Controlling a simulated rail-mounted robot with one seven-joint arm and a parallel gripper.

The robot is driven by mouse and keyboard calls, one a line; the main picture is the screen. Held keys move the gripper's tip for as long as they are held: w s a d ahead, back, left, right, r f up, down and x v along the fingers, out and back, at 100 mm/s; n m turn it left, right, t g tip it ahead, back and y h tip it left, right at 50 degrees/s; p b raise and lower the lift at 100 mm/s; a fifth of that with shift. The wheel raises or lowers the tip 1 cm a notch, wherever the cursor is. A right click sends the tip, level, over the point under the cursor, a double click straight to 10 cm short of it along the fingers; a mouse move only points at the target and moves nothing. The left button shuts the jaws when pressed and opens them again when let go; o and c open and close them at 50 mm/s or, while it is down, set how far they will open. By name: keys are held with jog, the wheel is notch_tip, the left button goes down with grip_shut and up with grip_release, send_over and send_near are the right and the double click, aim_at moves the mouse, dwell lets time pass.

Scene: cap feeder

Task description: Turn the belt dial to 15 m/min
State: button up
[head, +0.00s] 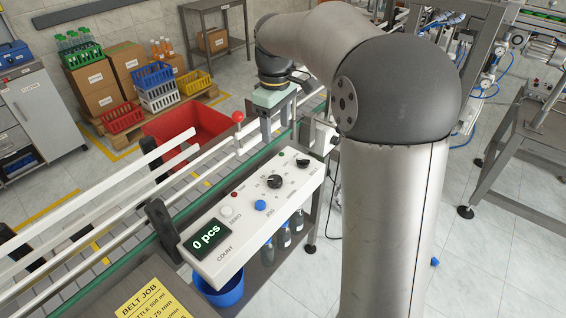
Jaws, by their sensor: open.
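A white control panel (240,228) stands along the conveyor's near side. It carries a black dial (274,181) ringed by small marks and a second black knob (302,162) near its far end. Their labels and pointer settings are too small to read, so I cannot tell which one is the belt dial. My gripper (276,124) is open and empty, with its fingers pointing down. It appears above and behind the panel, over the conveyor side, apart from both knobs. My arm hides part of the area right of the panel.
The panel also has a blue button (260,205), a white button (227,211) and a display (206,236) reading 0 pcs. A red ball-topped lever (238,117) and white guide rails (90,215) rise beside the panel. A yellow job card (150,300) lies at the front.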

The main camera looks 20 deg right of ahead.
aim_at(276, 180)
jog(key=f+p, duration=0.1)
jog(key=f, duration=0.7)
jog(key=f+p, duration=0.1)
jog(key=f, duration=0.8)
jog(key=shift+s+a, duration=0.15)
jog(key=shift+a, duration=0.05)
jog(key=c, duration=1)
